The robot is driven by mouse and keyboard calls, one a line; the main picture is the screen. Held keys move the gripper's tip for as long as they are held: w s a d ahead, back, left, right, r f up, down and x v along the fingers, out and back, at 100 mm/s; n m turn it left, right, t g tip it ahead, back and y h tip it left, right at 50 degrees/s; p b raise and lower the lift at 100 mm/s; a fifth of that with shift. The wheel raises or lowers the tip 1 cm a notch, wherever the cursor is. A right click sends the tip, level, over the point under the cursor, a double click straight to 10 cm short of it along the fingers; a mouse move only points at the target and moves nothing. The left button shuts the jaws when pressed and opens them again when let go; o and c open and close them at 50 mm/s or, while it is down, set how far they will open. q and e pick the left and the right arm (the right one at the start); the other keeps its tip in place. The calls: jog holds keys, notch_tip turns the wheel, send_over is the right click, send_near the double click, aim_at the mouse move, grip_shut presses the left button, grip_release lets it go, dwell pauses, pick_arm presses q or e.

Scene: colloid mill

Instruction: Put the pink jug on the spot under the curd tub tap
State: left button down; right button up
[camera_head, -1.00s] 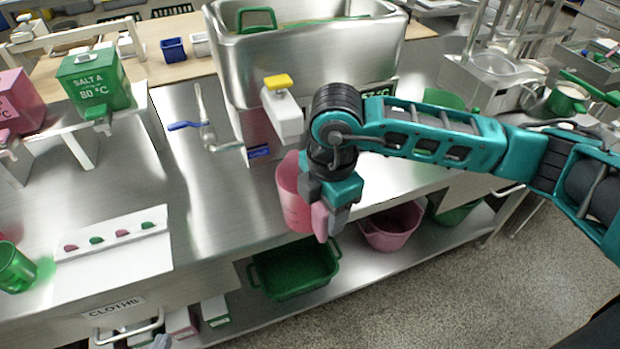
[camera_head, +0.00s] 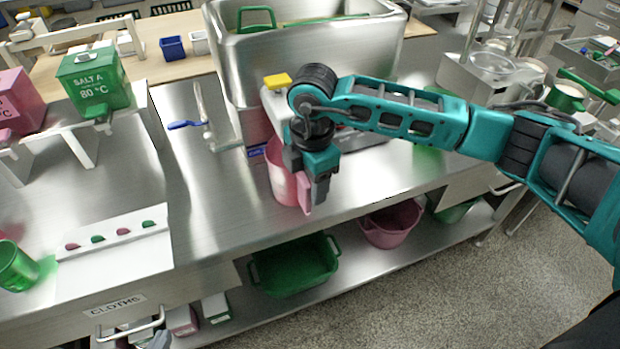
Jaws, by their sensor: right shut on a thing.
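The pink jug (camera_head: 281,176) is upright near the counter's front edge, below and slightly in front of the curd tub's tap. My right gripper (camera_head: 312,192) is shut on the jug's handle (camera_head: 304,191) at its right side and hides part of the jug. I cannot tell whether the jug's base touches the counter. The tap, with a yellow lever (camera_head: 277,81), is on the front of the steel curd tub (camera_head: 300,62); my arm partly covers it. The spot under the tap is hidden behind the jug and gripper.
A thin pipe with a blue lever (camera_head: 187,125) stands left of the tub. A white board (camera_head: 115,250) and a green jug (camera_head: 15,268) are at the left. A green crate (camera_head: 293,268) and pink bucket (camera_head: 391,224) sit on the lower shelf. The counter's middle is clear.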

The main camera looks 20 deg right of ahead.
jog(key=shift+f, duration=0.25)
jog(key=o, duration=1.1)
jog(key=shift+r, duration=0.1)
notch_tip(320, 180, up, 12)
jog(key=shift+s+r, duration=0.2)
jog(key=shift+s, duration=0.05)
